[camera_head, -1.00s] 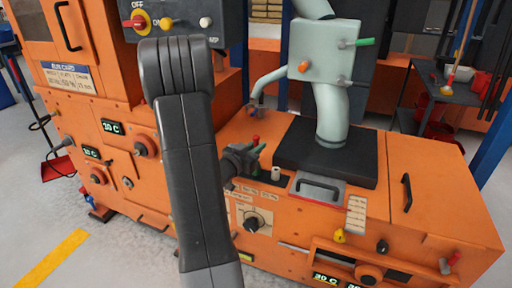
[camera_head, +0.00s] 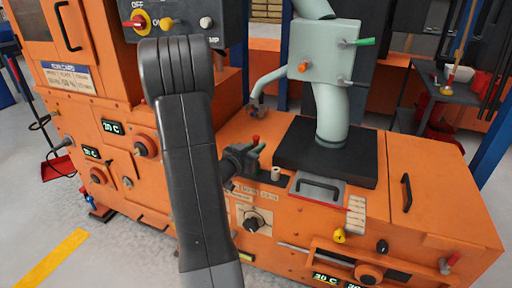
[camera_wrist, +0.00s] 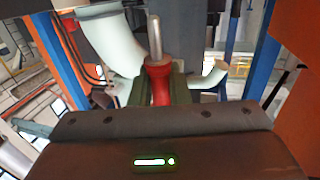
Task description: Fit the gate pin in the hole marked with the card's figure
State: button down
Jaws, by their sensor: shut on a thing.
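My gripper (camera_head: 256,150) is above the front deck of the orange machine, just left of a small pale upright stub. It is shut on the gate pin (camera_wrist: 156,38), which has a red handle and a bare metal shank. In the wrist view the handle sits between the green fingers (camera_wrist: 176,88). Only a small red part of it shows in the head view (camera_head: 255,138). The run card (camera_head: 69,77) is on the left cabinet; its smaller print is too blurred to read. A label strip (camera_head: 268,193) lies below the gripper, its figures unclear. My arm hides part of the deck, and I cannot make out the holes.
A grey-green chute (camera_head: 332,112) with a box and a green-handled lever (camera_head: 364,41) rises from a black base (camera_head: 364,168) behind the gripper. A black handle (camera_head: 318,187) on a grey plate is to the right. A knob (camera_head: 254,222) sits on the front face.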

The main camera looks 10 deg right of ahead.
jog(key=shift+f+b, duration=1.85)
jog(key=shift+f, duration=0.45)
jog(key=c, duration=1.3)
grip_release()
jog(key=p+v, duration=0.3)
jog(key=v, duration=1)
jog(key=shift+s+a, duration=0.3)
jog(key=b+x, duration=0.3)
jog(key=x, duration=1)
jog(key=shift+w+d, duration=0.2)
jog(key=shift+d, duration=0.05)
jog(key=shift+w+d+r, duration=0.1)
jog(key=shift+w+r, duration=0.05)
jog(key=shift+r, duration=0.1)
jog(key=shift+r+p, duration=0.15)
jog(key=shift+p, duration=0.2)
